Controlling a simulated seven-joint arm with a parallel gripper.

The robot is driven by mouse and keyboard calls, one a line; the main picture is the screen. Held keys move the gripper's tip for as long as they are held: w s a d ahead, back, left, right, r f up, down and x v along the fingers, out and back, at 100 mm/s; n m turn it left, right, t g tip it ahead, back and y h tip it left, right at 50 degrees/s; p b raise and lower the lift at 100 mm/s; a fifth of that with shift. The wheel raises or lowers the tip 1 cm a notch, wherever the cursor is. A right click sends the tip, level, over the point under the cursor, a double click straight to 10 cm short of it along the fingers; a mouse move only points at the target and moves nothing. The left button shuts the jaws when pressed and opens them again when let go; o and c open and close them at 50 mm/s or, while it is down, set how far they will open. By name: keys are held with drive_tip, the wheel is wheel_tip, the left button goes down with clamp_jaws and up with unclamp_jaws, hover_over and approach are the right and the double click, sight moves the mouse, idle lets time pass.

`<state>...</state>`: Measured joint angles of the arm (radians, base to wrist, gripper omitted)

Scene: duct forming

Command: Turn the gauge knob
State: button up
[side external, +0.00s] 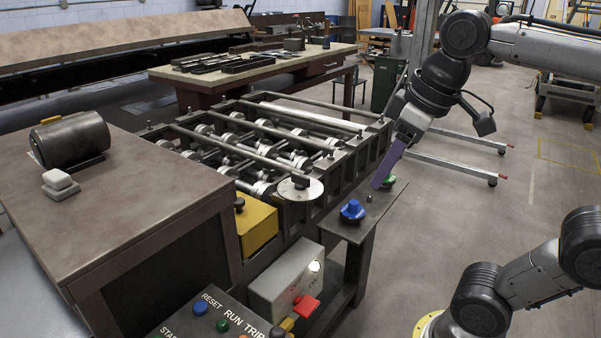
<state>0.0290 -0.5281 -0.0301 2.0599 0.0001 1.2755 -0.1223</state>
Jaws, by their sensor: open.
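A blue knob (352,208) stands on a small dark side table (362,228) beside the roller machine. No label shows which of these is the gauge knob. Nothing shows held in the open gripper.
The roller machine (254,146) lies left of the table, with a round disc (300,189) at its near end. A yellow box (257,225), a grey box with a red switch (306,306) and a button panel (215,320) are in front. Open floor lies to the right.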

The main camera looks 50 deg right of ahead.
drive_tip(key=w+d+r+g, duration=0.2)
drive_tip(key=w+r, duration=0.4)
drive_tip(key=w, duration=0.2)
drive_tip(key=m+g, duration=0.1)
drive_tip(key=g, duration=0.1)
hover_over(300, 175)
wheel_tip(300, 175, down, 5)
wheel_tip(300, 175, down, 14)
drive_tip(key=shift+f, duration=0.1)
clamp_jaws()
